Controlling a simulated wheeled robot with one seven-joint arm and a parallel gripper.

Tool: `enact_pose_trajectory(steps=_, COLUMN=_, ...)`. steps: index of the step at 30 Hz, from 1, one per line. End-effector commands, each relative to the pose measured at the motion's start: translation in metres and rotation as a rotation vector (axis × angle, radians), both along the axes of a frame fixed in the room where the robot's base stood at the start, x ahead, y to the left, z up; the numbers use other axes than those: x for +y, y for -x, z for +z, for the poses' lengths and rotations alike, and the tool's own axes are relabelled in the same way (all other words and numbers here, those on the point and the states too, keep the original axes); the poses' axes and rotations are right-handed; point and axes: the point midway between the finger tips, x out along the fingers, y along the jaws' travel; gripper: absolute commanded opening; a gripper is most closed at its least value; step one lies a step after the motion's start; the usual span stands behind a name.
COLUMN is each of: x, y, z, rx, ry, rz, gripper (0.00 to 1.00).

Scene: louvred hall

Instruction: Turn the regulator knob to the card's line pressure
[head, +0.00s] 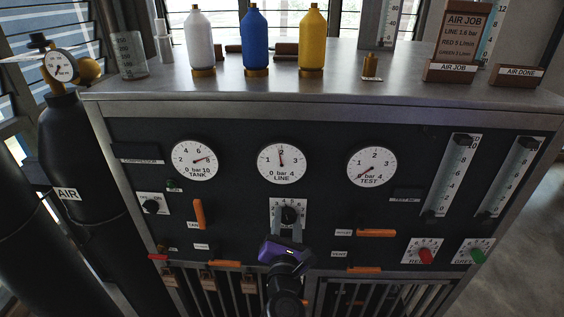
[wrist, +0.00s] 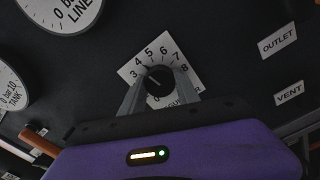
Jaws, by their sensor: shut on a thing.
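The black regulator knob (head: 290,214) sits on a white dial plate in the middle of the panel. In the wrist view the knob (wrist: 158,80) is between the two grey fingers of my gripper (wrist: 160,90), which is shut on it. My gripper (head: 289,218) reaches up to it from below in the head view. The LINE gauge (head: 282,162) above has its needle nearly upright, close to 2 bar. The AIR JOB card (head: 463,30) stands on the top at right; its small print looks like "LINE 1.8 bar", but the digit is blurred.
The TANK gauge (head: 194,160) and TEST gauge (head: 371,166) flank the LINE gauge. Orange-handled valves (head: 376,233) surround the knob area. A red knob (head: 425,255) and green knob (head: 478,256) are at lower right. White, blue and yellow bottles stand on top.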

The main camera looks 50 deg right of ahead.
Motion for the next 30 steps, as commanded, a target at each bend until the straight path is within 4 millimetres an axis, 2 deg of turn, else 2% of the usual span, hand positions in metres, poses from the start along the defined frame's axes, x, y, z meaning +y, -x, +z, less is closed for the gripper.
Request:
enact_pose_trajectory(steps=7, x=0.0, y=0.0, z=0.0, rx=0.0, ry=0.0, rz=-0.001, gripper=0.0)
enact_pose_trajectory(steps=8, x=0.0, y=0.001, z=0.0, rx=0.0, ry=0.001, rz=-0.001, gripper=0.43)
enact_pose_trajectory(steps=10, x=0.004, y=0.003, z=0.001, rx=0.02, ry=0.011, rz=-0.001, gripper=0.57)
enact_pose_trajectory(steps=11, x=0.009, y=0.006, z=0.002, rx=0.037, ry=0.022, rz=0.0, gripper=0.6)
enact_pose_trajectory(steps=18, x=0.064, y=0.048, z=0.004, rx=0.275, ry=0.202, rz=0.002, gripper=0.6)
enact_pose_trajectory(steps=21, x=0.076, y=0.059, z=0.003, rx=0.326, ry=0.25, rz=0.0, gripper=0.6)
enact_pose_trajectory(steps=25, x=0.075, y=0.059, z=0.0, rx=0.339, ry=0.266, rz=-0.001, gripper=0.6)
enact_pose_trajectory(steps=30, x=0.061, y=0.048, z=-0.001, rx=0.336, ry=0.265, rz=-0.003, gripper=0.6)
